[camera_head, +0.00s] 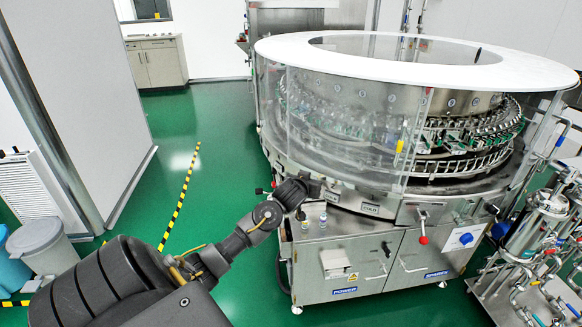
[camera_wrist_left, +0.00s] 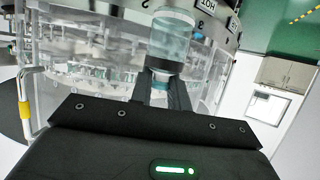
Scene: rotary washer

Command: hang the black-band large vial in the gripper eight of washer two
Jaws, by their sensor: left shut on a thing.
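My left gripper (camera_head: 312,188) is at the front left of the round washer (camera_head: 345,185), just outside its lower rim. In the left wrist view my left gripper (camera_wrist_left: 161,88) is shut on a clear vial (camera_wrist_left: 172,42) with a dark band near the fingers and a bluish end between them. The vial is hard to make out in the head view. Inside the washer, a ring of many small grippers (camera_head: 365,125) shows through the clear panels under round number labels. Which one is number eight cannot be read. My right gripper is not in view.
Small vials (camera_head: 323,219) stand on the ledge below the washer's rim. A yellow-marked handle (camera_head: 400,146) is on the clear panel. Pipes and steel vessels (camera_head: 545,215) stand at the right.

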